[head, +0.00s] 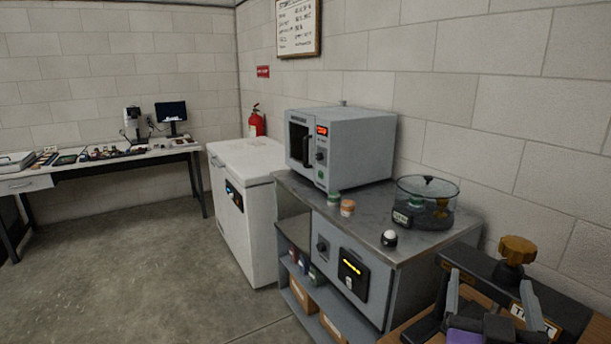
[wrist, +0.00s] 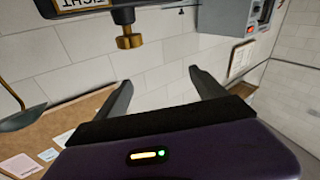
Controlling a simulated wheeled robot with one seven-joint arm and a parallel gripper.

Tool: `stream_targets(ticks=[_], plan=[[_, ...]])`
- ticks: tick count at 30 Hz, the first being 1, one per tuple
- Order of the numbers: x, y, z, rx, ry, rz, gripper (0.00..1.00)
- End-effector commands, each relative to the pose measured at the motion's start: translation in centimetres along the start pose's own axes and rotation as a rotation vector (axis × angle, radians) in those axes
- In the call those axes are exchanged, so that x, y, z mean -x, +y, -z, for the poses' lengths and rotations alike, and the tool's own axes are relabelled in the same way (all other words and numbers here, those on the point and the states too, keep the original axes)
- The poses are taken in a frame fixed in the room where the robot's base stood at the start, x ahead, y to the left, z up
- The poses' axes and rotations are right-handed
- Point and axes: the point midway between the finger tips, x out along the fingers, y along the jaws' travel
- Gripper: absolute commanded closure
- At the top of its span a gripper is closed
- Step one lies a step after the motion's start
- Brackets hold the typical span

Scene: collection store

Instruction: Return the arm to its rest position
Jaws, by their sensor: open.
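My gripper (head: 491,281) shows at the bottom right of the head view, with its two grey fingers apart and pointing up. In the wrist view the fingers of my gripper (wrist: 162,80) are spread wide with only the block wall behind them. Nothing is held between them. Behind it in the head view is a dark device with a brass-coloured knob (head: 516,251) and a partly hidden label. The knob also shows in the wrist view (wrist: 130,41), beyond the left finger.
A grey bench (head: 420,246) left of my gripper carries an oven (head: 345,140), a glass-bowled device (head: 425,200), small jars and a white-domed item (head: 389,238). A white chest freezer (head: 240,220) and a cluttered table (head: 90,168) stand farther off. The floor (head: 130,260) at left is clear.

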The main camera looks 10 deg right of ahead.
Motion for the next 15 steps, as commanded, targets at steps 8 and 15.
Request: stream_targets(ticks=[8, 15], plan=[[2.9, -3.6, -1.3, 0.032, 0.06, 0.202, 0.19], [8.4, -6.0, -4.5, 0.028, 0.078, 0.389, 0.19]])
